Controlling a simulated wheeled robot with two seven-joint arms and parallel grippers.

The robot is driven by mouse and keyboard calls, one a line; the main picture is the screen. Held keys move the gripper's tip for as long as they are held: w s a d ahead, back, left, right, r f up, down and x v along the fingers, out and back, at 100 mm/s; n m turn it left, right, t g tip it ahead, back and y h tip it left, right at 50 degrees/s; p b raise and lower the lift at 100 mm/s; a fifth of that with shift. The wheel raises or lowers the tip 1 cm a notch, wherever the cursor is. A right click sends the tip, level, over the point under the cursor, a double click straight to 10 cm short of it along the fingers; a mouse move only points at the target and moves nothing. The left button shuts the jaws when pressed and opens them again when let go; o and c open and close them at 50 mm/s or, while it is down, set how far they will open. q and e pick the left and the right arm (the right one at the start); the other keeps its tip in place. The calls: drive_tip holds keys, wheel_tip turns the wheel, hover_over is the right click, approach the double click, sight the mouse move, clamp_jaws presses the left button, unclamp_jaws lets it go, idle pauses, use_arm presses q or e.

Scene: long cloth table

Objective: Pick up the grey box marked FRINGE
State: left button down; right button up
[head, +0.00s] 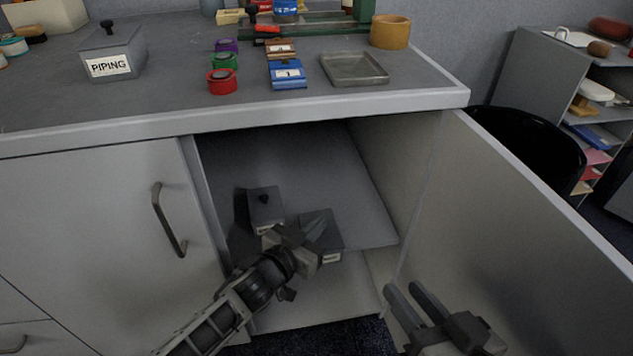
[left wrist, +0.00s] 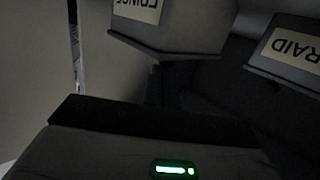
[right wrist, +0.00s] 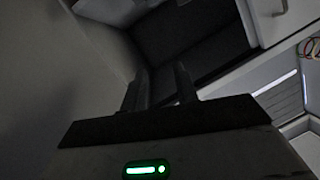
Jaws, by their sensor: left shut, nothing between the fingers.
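The grey box marked FRINGE (left wrist: 180,25) shows upside down at the top of the left wrist view, its pale label partly cut off. In the head view I take it to be the right-hand box (head: 333,238) inside the open cabinet, partly hidden by my left gripper. My left gripper (head: 318,230) is inside the cabinet, shut and empty, close in front of that box; I cannot tell whether it touches. My right gripper (head: 412,292) is open and empty near the open door, outside the cabinet.
A second grey box (head: 264,205), marked BRAID (left wrist: 292,47), stands to the left on the same shelf (head: 365,225). The open door (head: 540,235) bounds the right side. The box marked PIPING (head: 110,55) and other goods stand on the worktop above.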

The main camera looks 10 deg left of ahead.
use_arm(q)
drive_tip(key=shift+s+f, duration=0.35)
drive_tip(key=shift+f, duration=0.25)
drive_tip(key=shift+a, duration=0.1)
drive_tip(key=shift+r+p, duration=0.85)
drive_tip(key=shift+p, duration=0.05)
